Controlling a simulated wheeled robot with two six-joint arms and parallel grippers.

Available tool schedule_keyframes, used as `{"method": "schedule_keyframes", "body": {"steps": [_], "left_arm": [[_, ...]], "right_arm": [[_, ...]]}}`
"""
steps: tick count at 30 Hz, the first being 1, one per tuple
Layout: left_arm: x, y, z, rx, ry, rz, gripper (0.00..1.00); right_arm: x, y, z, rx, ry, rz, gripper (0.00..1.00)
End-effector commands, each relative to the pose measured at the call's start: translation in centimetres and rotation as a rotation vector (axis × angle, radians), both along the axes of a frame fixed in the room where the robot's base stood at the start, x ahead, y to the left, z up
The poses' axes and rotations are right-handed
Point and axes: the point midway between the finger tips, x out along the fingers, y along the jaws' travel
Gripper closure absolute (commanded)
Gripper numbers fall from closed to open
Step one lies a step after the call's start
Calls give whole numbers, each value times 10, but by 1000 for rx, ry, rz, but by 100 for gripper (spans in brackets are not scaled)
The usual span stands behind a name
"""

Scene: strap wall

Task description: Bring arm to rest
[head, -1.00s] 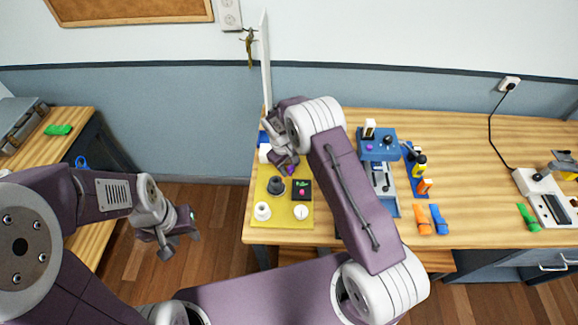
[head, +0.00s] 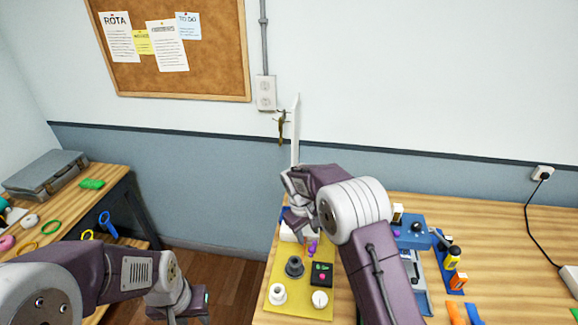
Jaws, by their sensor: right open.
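My right arm reaches up from the bottom right. Its open gripper (head: 297,218) is above the back end of the yellow board, in front of the thin white upright panel. No held object shows in it, though its fingers are partly hidden by my own wrist. My left gripper (head: 187,304) hangs low over the floor between the two benches. Its fingertips are cut off by the bottom edge, so its opening is unclear. An olive-brown strap-like thing (head: 282,127) hangs on the wall at a hook, just left of the white panel (head: 296,130).
The yellow board (head: 285,312) carries knobs and a black block (head: 321,273). The left bench (head: 118,182) holds a grey case (head: 45,174).

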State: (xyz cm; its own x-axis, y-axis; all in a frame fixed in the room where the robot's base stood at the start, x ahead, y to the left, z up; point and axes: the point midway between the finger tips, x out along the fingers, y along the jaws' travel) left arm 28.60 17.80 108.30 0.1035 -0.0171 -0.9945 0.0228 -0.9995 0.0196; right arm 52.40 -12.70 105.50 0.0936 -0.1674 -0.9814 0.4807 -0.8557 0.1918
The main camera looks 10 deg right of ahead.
Motion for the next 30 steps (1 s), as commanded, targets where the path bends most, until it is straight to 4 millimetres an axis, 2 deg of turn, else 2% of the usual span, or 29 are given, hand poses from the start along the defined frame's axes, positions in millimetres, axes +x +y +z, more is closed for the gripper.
{"method": "schedule_keyframes", "body": {"steps": [2,5,8,11,14,18,21,24,27,30], "left_arm": [[0,0,-3,0,0,0,64],[0,0,-9,0,0,0,64],[0,0,-17,0,0,0,64],[0,0,-25,0,0,0,64],[0,0,-31,0,0,0,64],[0,0,-35,0,0,0,64],[0,0,-34,0,0,0,64],[0,0,-33,0,0,0,64],[0,0,-33,0,0,0,64],[0,0,-33,0,0,0,64]], "right_arm": [[2,-4,1,1,-8,-10,57],[11,-15,28,15,-71,-36,57],[-13,-37,51,30,-88,-87,57],[-57,-52,58,69,-88,-154,57],[-109,-59,52,117,-82,-239,57],[-185,-60,27,180,-62,-369,57],[-226,-55,9,207,-34,-442,57],[-247,-52,-6,219,-15,-497,57],[-238,-51,-6,236,-53,-524,57],[-238,-51,-6,235,-51,-525,57]]}}
